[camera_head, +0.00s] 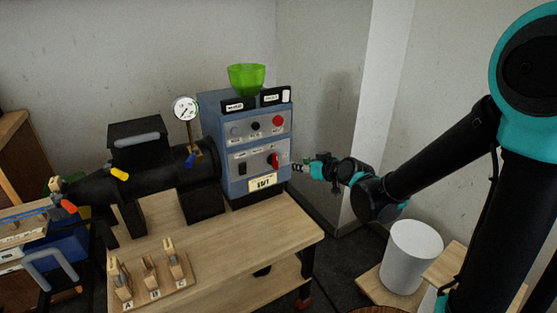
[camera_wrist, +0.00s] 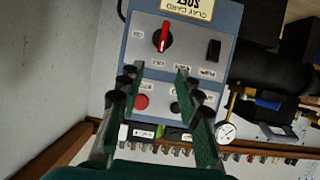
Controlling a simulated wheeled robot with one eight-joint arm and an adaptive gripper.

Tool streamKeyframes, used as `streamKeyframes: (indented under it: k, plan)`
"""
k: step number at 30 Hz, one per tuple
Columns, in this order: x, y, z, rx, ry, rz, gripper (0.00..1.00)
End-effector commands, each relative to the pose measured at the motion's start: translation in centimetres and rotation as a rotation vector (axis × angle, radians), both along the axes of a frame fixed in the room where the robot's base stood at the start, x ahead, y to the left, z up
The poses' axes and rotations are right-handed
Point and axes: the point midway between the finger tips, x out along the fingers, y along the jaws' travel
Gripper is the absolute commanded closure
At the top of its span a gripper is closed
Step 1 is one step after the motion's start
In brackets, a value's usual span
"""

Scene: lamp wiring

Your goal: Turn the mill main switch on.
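The blue mill control box (camera_head: 209,110) stands on the wooden table. On its lower grey panel sits a red-handled rotary switch (camera_head: 274,160); it also shows in the wrist view (camera_wrist: 164,38), where its handle runs nearly up and down in the picture. Its small labels are too blurred to read surely. My gripper (camera_head: 297,168) is just right of the box front in the head view. In the wrist view my gripper (camera_wrist: 156,72) has its two fingers apart with nothing between them. The red handle lies just beyond the fingertips, apart from them.
A black rocker (camera_wrist: 213,50) is beside the rotary switch. A red button (camera_wrist: 141,102) and a black knob (camera_wrist: 175,108) are on the other panel, close to the fingers. A green hopper (camera_head: 246,78) tops the box. A white bin (camera_head: 412,256) stands at right.

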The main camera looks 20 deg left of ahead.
Motion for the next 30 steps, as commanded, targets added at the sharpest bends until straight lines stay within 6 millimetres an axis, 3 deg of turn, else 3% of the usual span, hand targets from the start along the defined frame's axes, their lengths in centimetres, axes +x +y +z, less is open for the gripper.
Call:
streamKeyframes:
  k: [11, 30]
  plan:
    - [2.2, 2.9, -1.3, 0.005, -0.005, 0.005, 0.66]
    - [8.4, 10.2, -5.2, 0.005, -0.005, 0.004, 0.66]
